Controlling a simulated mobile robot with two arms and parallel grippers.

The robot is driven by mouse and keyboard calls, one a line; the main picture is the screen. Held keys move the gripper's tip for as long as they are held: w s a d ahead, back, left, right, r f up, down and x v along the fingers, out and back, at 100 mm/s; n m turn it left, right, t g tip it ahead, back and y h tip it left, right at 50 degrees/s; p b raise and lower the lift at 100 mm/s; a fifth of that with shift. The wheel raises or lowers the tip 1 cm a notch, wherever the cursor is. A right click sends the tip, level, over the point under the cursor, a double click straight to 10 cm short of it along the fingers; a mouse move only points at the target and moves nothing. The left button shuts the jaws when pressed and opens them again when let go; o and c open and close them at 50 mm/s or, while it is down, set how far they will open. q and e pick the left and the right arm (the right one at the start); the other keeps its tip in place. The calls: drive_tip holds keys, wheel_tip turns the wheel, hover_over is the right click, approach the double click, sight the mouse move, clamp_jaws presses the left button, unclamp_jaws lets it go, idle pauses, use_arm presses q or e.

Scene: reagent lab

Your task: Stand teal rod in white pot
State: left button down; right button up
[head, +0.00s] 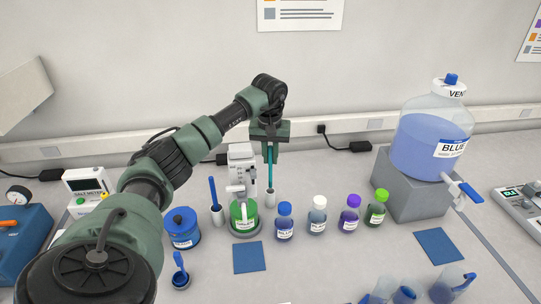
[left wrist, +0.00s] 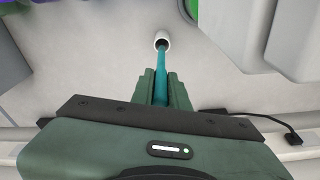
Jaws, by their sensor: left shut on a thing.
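My left gripper (head: 270,148) is shut on the teal rod (head: 270,168) and holds it upright. The small white pot (head: 270,199) stands on the bench directly below the gripper. The rod's lower end meets the pot's mouth; how deep it reaches inside is hidden. In the left wrist view the rod (left wrist: 161,76) runs from between the fingers (left wrist: 162,88) to the round mouth of the white pot (left wrist: 166,46). My right gripper is in neither view.
A white device with a green jar (head: 243,217) stands close left of the pot. A blue rod (head: 213,192) stands in another white pot (head: 217,216). Small bottles, blue-capped (head: 284,221), white-capped (head: 317,216) and purple-capped (head: 349,215), stand to the right. A blue mat (head: 249,257) lies in front.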

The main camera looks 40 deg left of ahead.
use_arm(q)
drive_tip(key=shift+f, duration=0.1)
drive_tip(key=shift+f+b, duration=0.8)
drive_tip(key=shift+f, duration=0.4)
drive_tip(key=shift+f+b, duration=0.7)
drive_tip(key=shift+f, duration=0.5)
drive_tip(key=shift+f+b, duration=0.9)
drive_tip(key=shift+f, duration=0.6)
drive_tip(key=c, duration=1.3)
unclamp_jaws()
drive_tip(key=shift+r, duration=0.5)
drive_tip(key=r, duration=0.2)
drive_tip(key=r+b, duration=0.1)
drive_tip(key=r, duration=0.1)
drive_tip(key=s+r+b, duration=0.1)
drive_tip(key=r, duration=0.1)
drive_tip(key=shift+d+r, duration=0.35)
